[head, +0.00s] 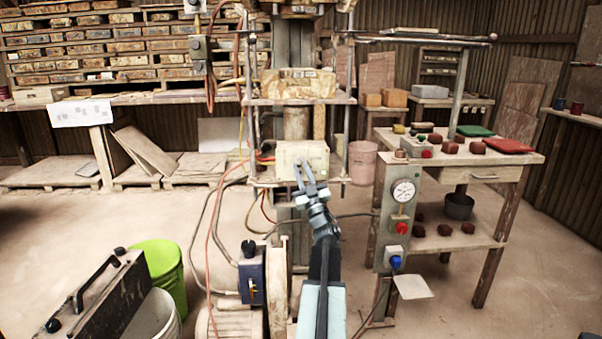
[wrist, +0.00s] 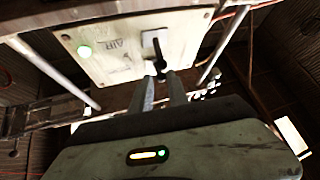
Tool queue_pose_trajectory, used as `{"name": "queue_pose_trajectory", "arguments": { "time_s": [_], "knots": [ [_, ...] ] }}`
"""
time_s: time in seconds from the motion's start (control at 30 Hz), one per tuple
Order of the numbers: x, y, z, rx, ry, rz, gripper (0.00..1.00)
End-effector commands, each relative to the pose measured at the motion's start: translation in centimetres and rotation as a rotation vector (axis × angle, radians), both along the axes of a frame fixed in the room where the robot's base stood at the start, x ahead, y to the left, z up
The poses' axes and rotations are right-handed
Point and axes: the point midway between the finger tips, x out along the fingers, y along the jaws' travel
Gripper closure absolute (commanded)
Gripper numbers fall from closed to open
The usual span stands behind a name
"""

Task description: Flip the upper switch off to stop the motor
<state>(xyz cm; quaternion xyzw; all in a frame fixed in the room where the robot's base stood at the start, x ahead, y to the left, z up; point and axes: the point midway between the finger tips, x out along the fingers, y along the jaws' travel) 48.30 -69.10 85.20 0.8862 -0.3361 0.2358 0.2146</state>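A cream switch box (head: 290,152) is fixed on the press column in the middle of the head view. My gripper (head: 304,166) is in front of the box. In the wrist view my gripper (wrist: 162,80) has its two fingers apart, with the lever's lower end at or just beyond the gap between the tips. I cannot tell whether they touch it. In the head view my gripper hides the lever.
A blue motor box (head: 251,278) sits low beside the column. A gauge panel (head: 399,215) with red and blue knobs stands to the right. A workbench (head: 470,158) is farther right. A green bucket (head: 162,267) is at the lower left. Hoses hang near the column.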

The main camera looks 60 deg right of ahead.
Motion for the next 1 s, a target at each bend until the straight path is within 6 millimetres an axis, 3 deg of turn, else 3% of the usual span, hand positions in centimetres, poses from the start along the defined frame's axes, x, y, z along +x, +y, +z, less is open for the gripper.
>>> {"name": "queue_pose_trajectory", "arguments": {
  "time_s": [0.43,0.8,1.0],
  "knots": [
    [-0.3,0.4,-0.4,-0.003,0.0,0.001,0.64],
    [-4.7,3.6,-4.3,-0.002,0.0,-0.001,0.64],
    [-5.4,3.9,-4.4,-0.001,0.0,0.001,0.64]
  ]
}}
